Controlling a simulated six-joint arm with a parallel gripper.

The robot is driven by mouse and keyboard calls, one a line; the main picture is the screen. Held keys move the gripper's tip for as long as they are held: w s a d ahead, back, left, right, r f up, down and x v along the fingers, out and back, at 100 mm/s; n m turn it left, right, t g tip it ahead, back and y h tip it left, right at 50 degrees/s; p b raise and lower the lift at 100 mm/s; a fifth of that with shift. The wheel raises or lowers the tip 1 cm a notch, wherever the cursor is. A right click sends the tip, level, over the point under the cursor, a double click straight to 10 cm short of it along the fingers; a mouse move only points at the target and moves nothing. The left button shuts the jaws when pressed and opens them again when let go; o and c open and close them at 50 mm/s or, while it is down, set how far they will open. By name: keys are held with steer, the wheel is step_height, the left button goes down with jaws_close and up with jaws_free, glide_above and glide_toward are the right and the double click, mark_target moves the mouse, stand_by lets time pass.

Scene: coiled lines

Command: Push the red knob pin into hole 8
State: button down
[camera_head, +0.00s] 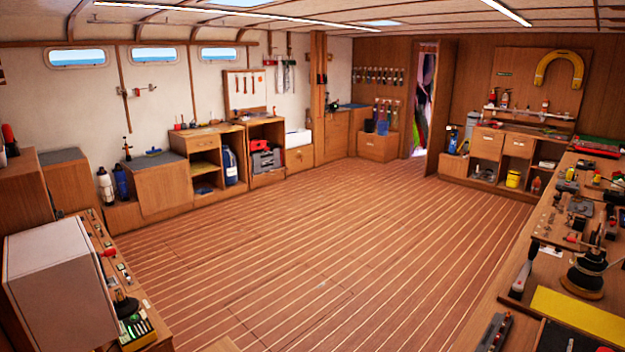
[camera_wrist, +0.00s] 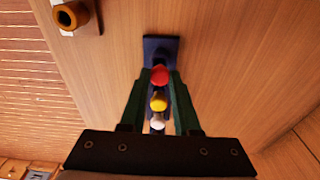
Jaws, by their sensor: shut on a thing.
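In the wrist view, my gripper (camera_wrist: 160,79) has two dark green fingers, closed on the red knob pin (camera_wrist: 159,73) at their tips. The red round knob shows between the fingertips; its shaft is hidden. A yellow knob (camera_wrist: 158,102) and a white knob (camera_wrist: 157,122) stand in line with it, lower in the picture between the fingers. A dark blue holder (camera_wrist: 161,46) lies under this row and shows beyond the red knob. I cannot make out hole 8 or any hole numbers. I cannot pick out my gripper or the pin in the head view.
An orange-brown ring-shaped part (camera_wrist: 68,17) on a dark block stands at the wrist view's upper left. The wooden surface (camera_wrist: 235,60) right of the holder is clear. In the head view, a cluttered bench (camera_head: 545,235) runs along the right, and the plank floor (camera_head: 320,230) is open.

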steer(key=shift+r, duration=0.1)
steer(key=shift+r, duration=0.25)
steer(key=shift+r, duration=2.8)
steer(key=s+d+r+m, duration=0.2)
steer(key=d+m, duration=0.1)
steer(key=d, duration=0.7)
steer(key=s+d+r+m, duration=0.1)
steer(key=d+m, duration=0.1)
steer(key=d, duration=0.8)
steer(key=shift+h, duration=0.3)
steer(key=shift+s+a+f, duration=0.1)
steer(key=shift+a+f, duration=0.05)
steer(key=shift+f, duration=1.2)
steer(key=shift+s+a+f, duration=0.1)
steer(key=shift+a+f, duration=0.05)
steer(key=shift+f, duration=1.15)
